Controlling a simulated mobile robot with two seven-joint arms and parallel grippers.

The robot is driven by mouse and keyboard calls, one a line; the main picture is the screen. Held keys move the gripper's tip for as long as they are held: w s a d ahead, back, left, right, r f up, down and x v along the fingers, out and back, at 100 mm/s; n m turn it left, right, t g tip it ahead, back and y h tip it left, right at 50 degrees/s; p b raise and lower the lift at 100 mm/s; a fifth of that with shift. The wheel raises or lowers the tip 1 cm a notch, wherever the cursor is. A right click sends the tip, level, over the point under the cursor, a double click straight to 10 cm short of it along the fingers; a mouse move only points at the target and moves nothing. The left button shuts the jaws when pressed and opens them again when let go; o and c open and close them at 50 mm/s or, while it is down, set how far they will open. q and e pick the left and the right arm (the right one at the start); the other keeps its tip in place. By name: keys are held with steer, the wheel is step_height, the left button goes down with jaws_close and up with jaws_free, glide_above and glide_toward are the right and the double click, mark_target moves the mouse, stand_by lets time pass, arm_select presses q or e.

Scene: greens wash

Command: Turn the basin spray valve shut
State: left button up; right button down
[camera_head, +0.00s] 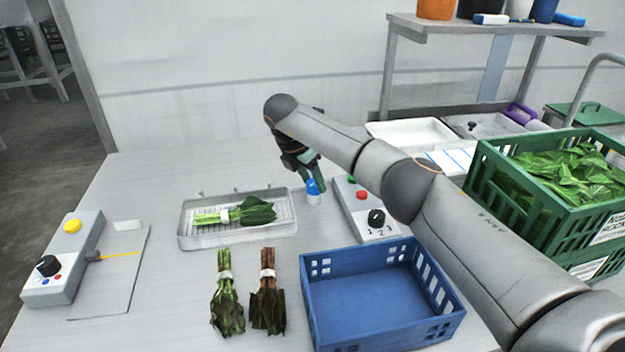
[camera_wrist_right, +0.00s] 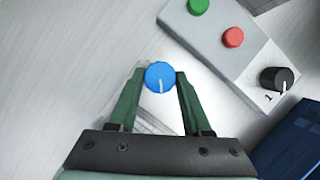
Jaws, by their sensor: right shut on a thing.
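The basin spray valve has a round blue knob (camera_head: 312,186) with a white pointer line, on a pale base just right of the wash basin (camera_head: 187,230). My right gripper (camera_head: 314,185) reaches down over it from behind. In the right wrist view the blue knob (camera_wrist_right: 160,76) sits between the two green fingertips of my right gripper (camera_wrist_right: 160,80), which are shut on its sides. The white line on the knob points toward the bottom of that view. A banded bunch of greens (camera_head: 235,213) lies in the basin. My left gripper is not in view.
A control box (camera_head: 372,225) with green and red buttons and a black dial stands right of the valve. An empty blue crate (camera_head: 330,250) and two banded bunches (camera_head: 227,295) lie in front. A green crate of leaves (camera_head: 485,180) is at right; another control box (camera_head: 62,270) is at left.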

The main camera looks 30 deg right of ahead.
stand_by(0.5)
steer(key=shift+c, duration=1.7)
jaws_free()
steer(key=v, duration=1.2)
steer(key=shift+r, duration=0.3)
